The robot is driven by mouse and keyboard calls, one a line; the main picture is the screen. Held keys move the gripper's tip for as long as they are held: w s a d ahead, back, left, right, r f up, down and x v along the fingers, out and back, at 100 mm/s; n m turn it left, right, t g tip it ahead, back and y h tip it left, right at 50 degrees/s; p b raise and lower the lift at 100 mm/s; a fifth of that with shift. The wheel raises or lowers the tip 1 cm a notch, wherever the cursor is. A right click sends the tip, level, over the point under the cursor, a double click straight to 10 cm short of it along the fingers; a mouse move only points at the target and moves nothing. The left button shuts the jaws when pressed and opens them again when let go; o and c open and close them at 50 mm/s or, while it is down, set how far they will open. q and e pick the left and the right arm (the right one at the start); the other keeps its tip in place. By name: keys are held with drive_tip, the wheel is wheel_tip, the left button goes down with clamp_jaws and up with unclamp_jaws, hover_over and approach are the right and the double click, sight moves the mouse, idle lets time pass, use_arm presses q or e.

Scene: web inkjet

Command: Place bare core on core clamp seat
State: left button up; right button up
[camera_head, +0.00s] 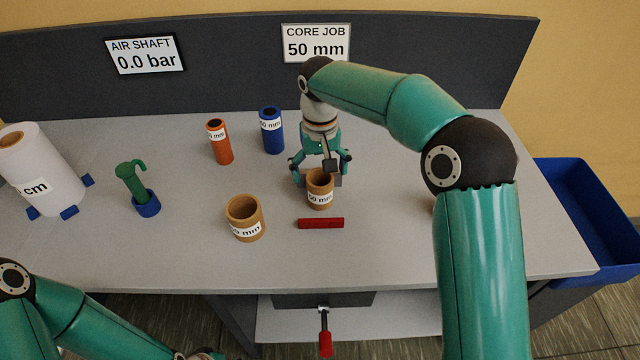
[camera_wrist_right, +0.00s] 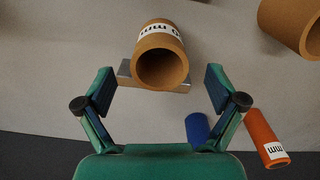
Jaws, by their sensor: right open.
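A brown bare core (camera_head: 319,192) labelled 50 mm stands upright on the table, right of centre. It also shows in the right wrist view (camera_wrist_right: 160,70), with a grey metal block (camera_wrist_right: 126,76) at its base, which I take for the core clamp seat. In the head view the metal (camera_head: 337,181) shows beside the core; whether the core rests on it or against it is unclear. My right gripper (camera_head: 321,174) is open over the core, its fingers apart on both sides and not touching it.
A wider brown core (camera_head: 243,219) stands left of the 50 mm core. A red bar (camera_head: 321,223) lies in front. Orange (camera_head: 219,143) and blue (camera_head: 271,131) cores stand behind. A green tool (camera_head: 132,180) and a white roll (camera_head: 45,165) are left. The right front is mostly clear.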

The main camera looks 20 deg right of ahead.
wheel_tip(320, 180, up, 6)
drive_tip(key=shift+f, duration=0.1)
idle(0.6)
